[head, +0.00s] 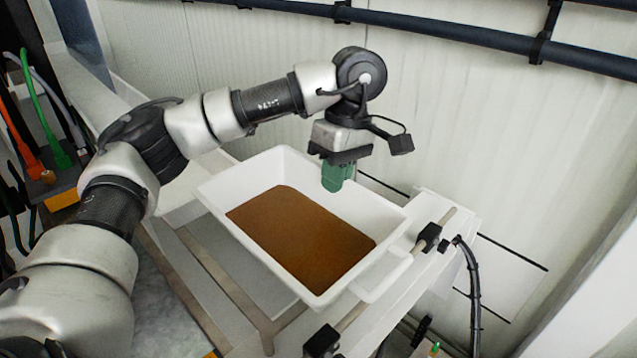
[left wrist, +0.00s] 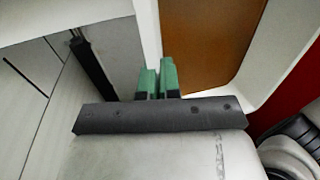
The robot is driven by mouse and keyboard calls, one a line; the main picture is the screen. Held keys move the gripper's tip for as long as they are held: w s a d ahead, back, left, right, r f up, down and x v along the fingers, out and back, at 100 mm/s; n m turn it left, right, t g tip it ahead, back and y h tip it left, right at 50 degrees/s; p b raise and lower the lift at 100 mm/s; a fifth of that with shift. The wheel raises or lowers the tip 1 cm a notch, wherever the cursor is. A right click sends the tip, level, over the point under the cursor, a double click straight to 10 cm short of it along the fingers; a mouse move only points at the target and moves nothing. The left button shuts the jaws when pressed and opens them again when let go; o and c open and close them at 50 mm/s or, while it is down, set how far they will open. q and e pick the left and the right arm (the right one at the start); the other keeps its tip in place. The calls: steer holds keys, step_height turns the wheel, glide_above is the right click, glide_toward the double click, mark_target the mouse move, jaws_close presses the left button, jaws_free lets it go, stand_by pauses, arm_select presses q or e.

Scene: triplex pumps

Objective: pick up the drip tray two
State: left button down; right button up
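The drip tray two is a white rectangular tray (head: 218,196) with a brown floor, in the middle of the head view. Its brown floor and white wall also show at the top of the left wrist view (left wrist: 246,60). My left gripper (head: 338,178) points down with green fingers at the tray's far wall. In the left wrist view the green fingers (left wrist: 157,78) stand close together at that wall. Whether they press on the rim or only stand around it cannot be made out. My right gripper is not in view.
The tray rests on a light frame with metal rails (head: 215,275). A rod with black clamps (head: 428,238) and a black hose (head: 471,275) are at the right. A pale panel wall (head: 480,130) with dark pipes (head: 440,32) stands behind. Green and orange cables (head: 45,125) are at the left.

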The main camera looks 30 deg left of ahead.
arm_select(q)
steer(key=shift+w+d+r, duration=0.1)
steer(key=shift+d+r, duration=0.35)
steer(key=shift+d, duration=0.25)
steer(key=shift+w+d+r, duration=0.1)
steer(key=shift+d+r, duration=0.35)
steer(key=shift+d, duration=0.25)
steer(key=shift+d, duration=0.15)
